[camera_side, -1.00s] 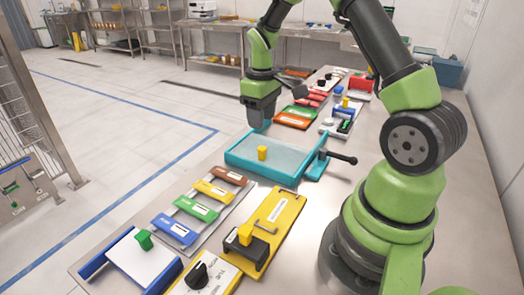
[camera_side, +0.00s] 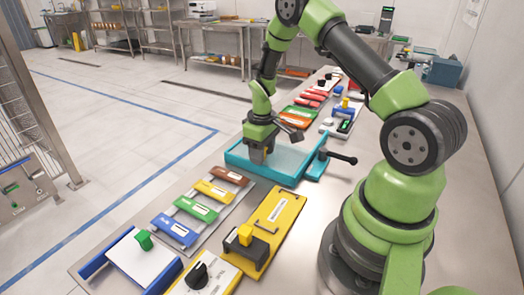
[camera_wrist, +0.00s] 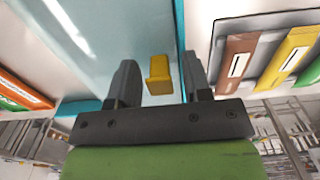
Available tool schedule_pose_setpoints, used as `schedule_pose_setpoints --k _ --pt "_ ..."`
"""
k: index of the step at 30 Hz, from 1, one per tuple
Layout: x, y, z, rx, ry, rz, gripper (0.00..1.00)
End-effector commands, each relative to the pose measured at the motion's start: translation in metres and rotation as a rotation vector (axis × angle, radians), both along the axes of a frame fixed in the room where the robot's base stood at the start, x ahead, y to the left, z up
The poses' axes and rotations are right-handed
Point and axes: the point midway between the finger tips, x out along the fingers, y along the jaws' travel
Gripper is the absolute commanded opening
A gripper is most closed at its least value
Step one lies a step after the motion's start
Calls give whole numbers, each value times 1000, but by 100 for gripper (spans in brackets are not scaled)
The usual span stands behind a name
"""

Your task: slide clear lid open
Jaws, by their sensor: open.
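The clear lid (camera_side: 291,158) is a pale see-through panel in a teal frame (camera_side: 262,174) on the table. In the wrist view the lid (camera_wrist: 120,38) fills the upper middle, with a yellow knob (camera_wrist: 159,76) standing on it. My gripper (camera_side: 258,160) is low over the left part of the lid, pointing down. In the wrist view its two fingers (camera_wrist: 160,66) are apart, with the knob between them and a gap visible on both sides. In the side view the knob is hidden behind my gripper.
A black-handled lever (camera_side: 338,157) stands right of the frame. Coloured sliding plates, including a brown one (camera_side: 230,176), lie in front. A yellow board (camera_side: 282,212) with a handle is nearer the camera. Red and orange panels lie behind.

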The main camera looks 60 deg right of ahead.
Motion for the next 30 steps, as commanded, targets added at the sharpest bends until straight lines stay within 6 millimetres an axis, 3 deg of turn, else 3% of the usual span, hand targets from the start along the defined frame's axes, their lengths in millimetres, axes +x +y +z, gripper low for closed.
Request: schedule_pose_setpoints --k 2,7,15,24,30 --pt "0 0 0 0 0 0 40" --pt "0 0 0 0 0 0 1" --pt "1 -10 0 0 -1 -3 0" --pt "1 -85 -1 -2 -4 -5 0" --pt "2 -119 -1 0 -3 -1 0"
